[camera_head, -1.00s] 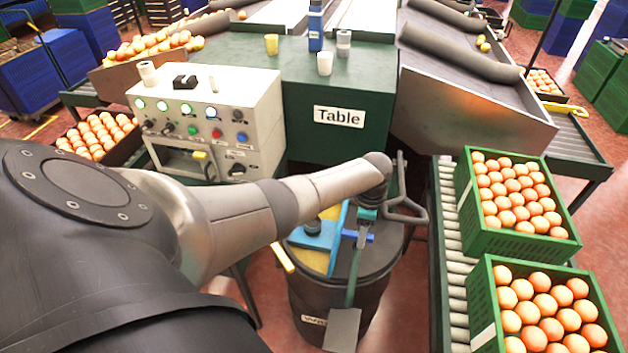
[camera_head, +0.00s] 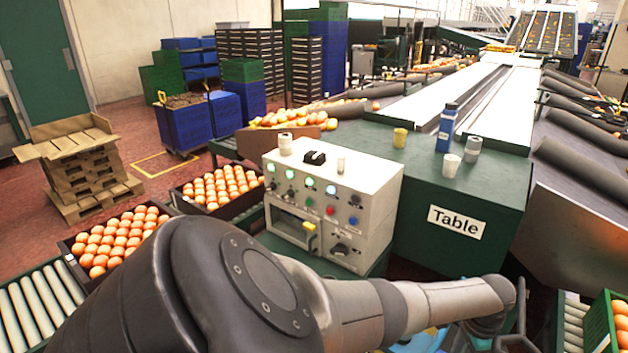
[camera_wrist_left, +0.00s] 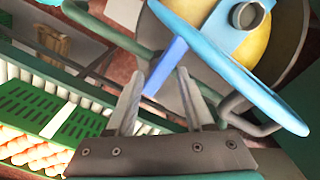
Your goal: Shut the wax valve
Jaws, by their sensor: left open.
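In the left wrist view, a short dark-blue bar (camera_wrist_left: 166,66), which looks like the wax valve's handle, shows just beyond my left gripper's fingertips. My left gripper (camera_wrist_left: 160,76) is open, its two grey fingers apart; I cannot tell whether the bar lies between them or behind them. The wax drum's top carries a yellow disc (camera_wrist_left: 255,48) and a light-blue curved piece (camera_wrist_left: 262,92). In the head view, my left arm crosses the bottom, and its gripper is mostly cut off by the lower edge. Only a bit of light blue (camera_head: 425,342) shows there.
A control box (camera_head: 335,195) with buttons stands beside the green table (camera_head: 430,185), behind my arm. A green crate (camera_wrist_left: 55,110) and a roller conveyor lie at left in the wrist view.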

